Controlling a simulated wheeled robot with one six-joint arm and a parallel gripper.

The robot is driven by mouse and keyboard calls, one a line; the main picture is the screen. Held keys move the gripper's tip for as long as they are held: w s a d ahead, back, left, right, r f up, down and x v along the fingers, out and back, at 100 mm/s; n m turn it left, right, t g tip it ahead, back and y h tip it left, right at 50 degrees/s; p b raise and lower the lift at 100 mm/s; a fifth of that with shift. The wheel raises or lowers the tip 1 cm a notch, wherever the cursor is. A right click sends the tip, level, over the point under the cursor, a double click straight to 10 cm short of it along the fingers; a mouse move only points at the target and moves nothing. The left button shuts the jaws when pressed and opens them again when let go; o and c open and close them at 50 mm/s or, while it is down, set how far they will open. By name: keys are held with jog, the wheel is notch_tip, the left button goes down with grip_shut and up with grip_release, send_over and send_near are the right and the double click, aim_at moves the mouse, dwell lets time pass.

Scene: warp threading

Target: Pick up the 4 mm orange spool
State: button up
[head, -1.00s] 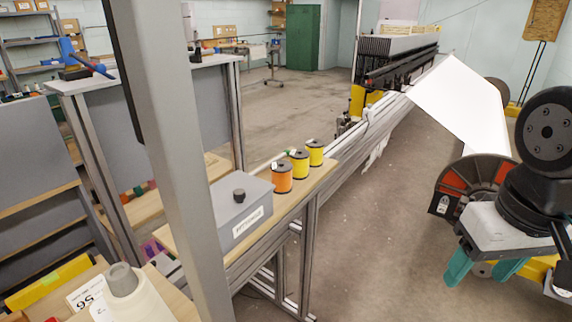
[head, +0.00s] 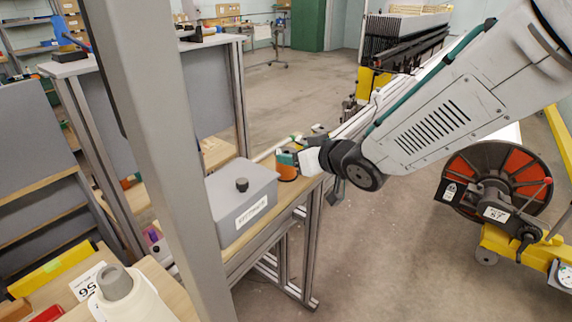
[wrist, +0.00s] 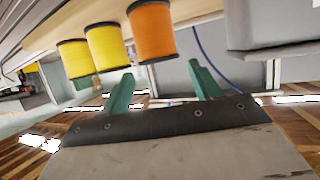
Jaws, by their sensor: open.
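The orange spool (head: 287,174) with dark flanges stands on the wooden shelf beside the grey box; my gripper partly hides it in the head view. In the wrist view the orange spool (wrist: 153,32) is just beyond my gripper (wrist: 162,82), roughly lined up with the gap between the two green fingers. The fingers are spread and empty. The spool appears ahead of their tips, not between them. In the head view my gripper (head: 289,159) is at the shelf, its fingers partly hidden.
Two yellow spools, a nearer one (wrist: 106,46) and a farther one (wrist: 76,58), stand in line beside the orange one. The grey box (head: 242,200) is close on its other side. A grey post (head: 155,150) crosses the head view. A large reel (head: 495,180) stands at right.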

aim_at(288, 153)
jog(key=x, duration=0.7)
jog(key=shift+w+a+f, duration=0.15)
jog(key=shift+w+f, duration=0.1)
jog(key=shift+f, duration=0.05)
jog(key=c, duration=0.8)
